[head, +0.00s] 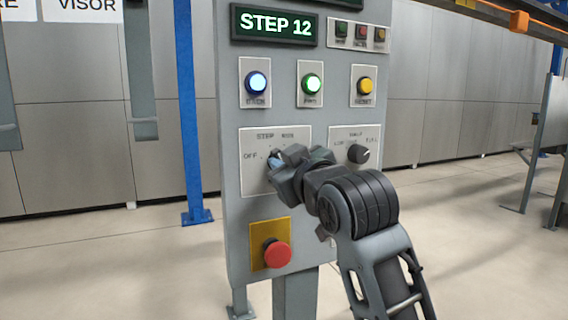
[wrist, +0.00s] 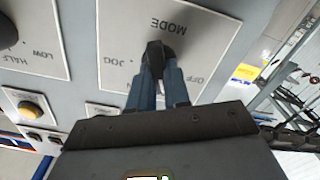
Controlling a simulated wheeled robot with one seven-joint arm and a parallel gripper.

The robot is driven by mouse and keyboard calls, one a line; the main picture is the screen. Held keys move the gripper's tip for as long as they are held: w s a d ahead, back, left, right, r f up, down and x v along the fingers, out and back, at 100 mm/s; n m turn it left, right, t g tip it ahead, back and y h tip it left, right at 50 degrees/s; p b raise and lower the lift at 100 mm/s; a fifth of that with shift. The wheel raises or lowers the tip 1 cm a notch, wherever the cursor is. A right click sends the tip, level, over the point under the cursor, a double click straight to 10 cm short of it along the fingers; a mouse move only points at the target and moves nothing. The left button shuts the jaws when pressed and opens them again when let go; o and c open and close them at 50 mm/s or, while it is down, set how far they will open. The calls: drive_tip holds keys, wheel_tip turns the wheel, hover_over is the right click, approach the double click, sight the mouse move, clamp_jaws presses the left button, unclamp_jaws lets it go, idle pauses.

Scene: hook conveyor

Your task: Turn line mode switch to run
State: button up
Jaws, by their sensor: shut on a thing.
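The mode switch is a black knob (wrist: 158,53) on a light plate (head: 252,180) on the grey control panel. The wrist view shows the plate upside down, with MODE, JOG and OFF readable around the knob. In the head view OFF is at the plate's left, and my gripper hides the knob and the plate's right side. My gripper (head: 275,161) is shut on the knob, with its blue-grey fingers (wrist: 159,76) on either side of it. No RUN label shows, and I cannot tell which mark the knob points to.
A second knob (head: 359,153) sits just right of my gripper. A red emergency button (head: 277,253) on a yellow plate is below. Blue (head: 257,83), green (head: 312,84) and yellow (head: 365,86) buttons are above, under a display (head: 274,24) reading STEP 12. A blue post (head: 190,110) stands left.

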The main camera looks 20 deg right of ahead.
clamp_jaws()
drive_tip(key=shift+m+p, duration=0.3)
drive_tip(key=m+p, duration=0.4)
drive_tip(key=m, duration=0.5)
drive_tip(key=shift+d, duration=0.2)
idle(0.4)
drive_tip(key=o, duration=0.6)
unclamp_jaws()
drive_tip(key=shift+o, duration=0.2)
